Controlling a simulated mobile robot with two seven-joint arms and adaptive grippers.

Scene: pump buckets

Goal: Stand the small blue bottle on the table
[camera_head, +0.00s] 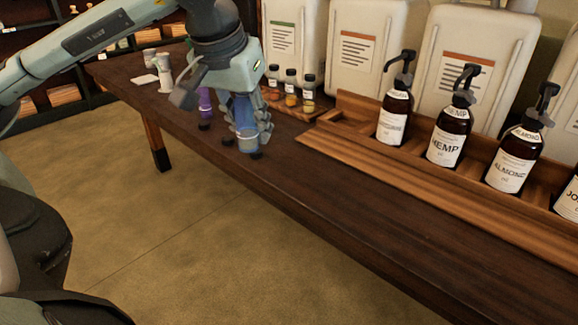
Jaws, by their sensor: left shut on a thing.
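The small blue bottle (246,140) is in the head view near the left-centre front edge of the dark wooden table (330,190). My left gripper (243,128) points down from above and is shut on the blue bottle, its fingers covering much of it. The bottle looks roughly upright, with its lower end at or just above the tabletop; I cannot tell whether it touches. Dark parts show near its lower end; I cannot tell whether they are fingertips or a cap. My right gripper is not in view.
A purple bottle (205,104) stands partly hidden just left of my gripper. Several small capped bottles (291,89) stand on a wooden tray behind. Brown pump bottles (393,115) stand on a wooden rack (345,150) to the right, before large white containers (362,45). The front table strip is clear.

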